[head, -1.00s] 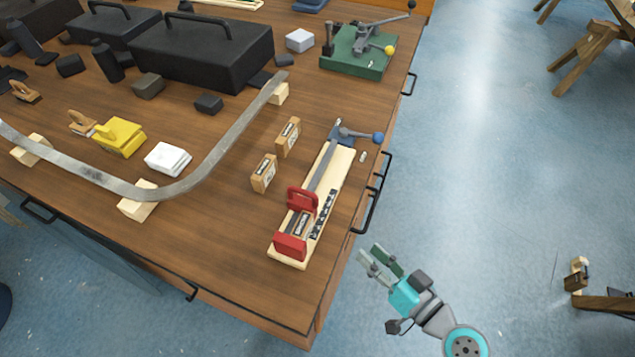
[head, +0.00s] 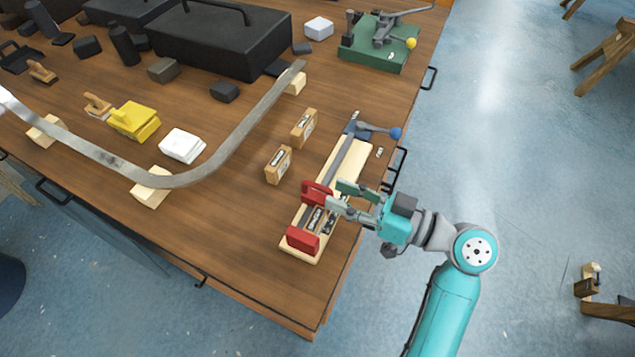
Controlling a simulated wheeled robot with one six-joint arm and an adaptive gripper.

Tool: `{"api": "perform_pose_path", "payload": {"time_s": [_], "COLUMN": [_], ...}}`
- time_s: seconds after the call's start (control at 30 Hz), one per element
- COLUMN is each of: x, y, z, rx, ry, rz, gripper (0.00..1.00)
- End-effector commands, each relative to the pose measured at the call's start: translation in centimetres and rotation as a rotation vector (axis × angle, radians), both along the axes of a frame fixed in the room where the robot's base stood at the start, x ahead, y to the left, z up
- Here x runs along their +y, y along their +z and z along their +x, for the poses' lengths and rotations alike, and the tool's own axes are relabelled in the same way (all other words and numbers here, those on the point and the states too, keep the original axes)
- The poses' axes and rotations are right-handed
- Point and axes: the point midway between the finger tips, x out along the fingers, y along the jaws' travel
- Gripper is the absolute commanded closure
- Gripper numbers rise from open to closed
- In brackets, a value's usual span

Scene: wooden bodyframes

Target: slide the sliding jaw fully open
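The wooden clamp (head: 347,172) lies along the table's right edge. It has a grey metal bar (head: 338,160), a blue end block and a lever with a blue ball (head: 396,133). Two red jaws sit on it: one nearer its middle (head: 314,190), which looks like the sliding jaw, and one at its near end (head: 303,239). A gap with a small labelled part (head: 314,218) lies between them. My gripper (head: 334,195) is open, its fingertips beside the right side of the middle jaw. I cannot tell if they touch it. My fingers hide part of the clamp.
Two small wooden blocks (head: 304,127) (head: 278,164) stand left of the clamp. A curved metal strip (head: 220,155) on wooden supports lies further left. A green-based fixture (head: 375,52) stands at the back right. Black drawer handles (head: 398,168) stick out at the table's right side.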

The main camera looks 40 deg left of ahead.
Motion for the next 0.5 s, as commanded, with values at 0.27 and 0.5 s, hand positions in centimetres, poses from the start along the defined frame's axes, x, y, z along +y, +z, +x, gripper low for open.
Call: {"api": "perform_pose_path", "payload": {"time_s": [0.27, 0.5], "x": [4.0, 5.1], "y": [0.0, 0.0], "z": [-1.0, -1.2], "rx": [0.001, 0.001], "ry": [0.000, -0.001], "rz": [0.000, 0.001], "gripper": [0.63, 0.63]}}
